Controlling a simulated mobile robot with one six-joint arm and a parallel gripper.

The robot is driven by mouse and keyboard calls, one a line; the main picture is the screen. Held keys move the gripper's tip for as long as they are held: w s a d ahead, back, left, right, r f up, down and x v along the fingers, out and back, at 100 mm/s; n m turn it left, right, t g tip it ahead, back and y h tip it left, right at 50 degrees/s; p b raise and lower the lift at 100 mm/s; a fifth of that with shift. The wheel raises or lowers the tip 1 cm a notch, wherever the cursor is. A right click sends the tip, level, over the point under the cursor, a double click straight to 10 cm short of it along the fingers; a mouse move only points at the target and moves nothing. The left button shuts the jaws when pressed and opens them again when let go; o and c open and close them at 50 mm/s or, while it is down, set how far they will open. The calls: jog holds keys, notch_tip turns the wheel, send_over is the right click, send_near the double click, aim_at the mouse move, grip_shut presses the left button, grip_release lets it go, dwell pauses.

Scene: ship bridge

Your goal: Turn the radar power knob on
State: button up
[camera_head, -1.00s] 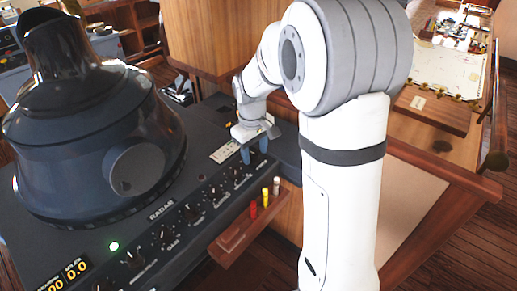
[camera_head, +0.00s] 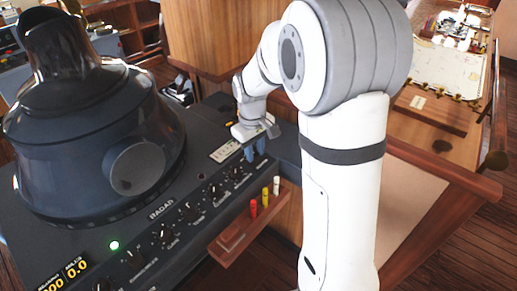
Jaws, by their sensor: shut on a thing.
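The radar console (camera_head: 200,240) is a dark panel with a row of black knobs (camera_head: 190,212) along its front edge and the label RADAR. My gripper (camera_head: 255,153) is at the far right end of this row, pointing down with its blue fingertips at the panel. It is shut on a knob that the fingers hide almost wholly. I cannot read that knob's label or its setting.
A large dark radar hood (camera_head: 90,130) stands on the console left of my gripper. A small wooden shelf (camera_head: 235,235) with red, yellow and white markers (camera_head: 265,197) juts out below the knobs. A wooden chart table (camera_head: 430,165) lies to the right.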

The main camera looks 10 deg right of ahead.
jog(key=shift+w+r+m, duration=0.15)
jog(key=shift+w+m, duration=0.05)
jog(key=shift+m, duration=0.6)
jog(key=shift+m+b, duration=0.45)
jog(key=shift+m, duration=0.45)
jog(key=m+b, duration=0.1)
jog(key=m, duration=0.4)
jog(key=shift+a, duration=0.1)
jog(key=shift+m, duration=0.4)
jog(key=o, duration=0.6)
jog(key=shift+c, duration=0.2)
jog(key=o, duration=0.4)
jog(key=shift+w, duration=0.15)
jog(key=shift+s, duration=0.2)
jog(key=shift+a+r, duration=0.1)
jog(key=shift+r, duration=3.8)
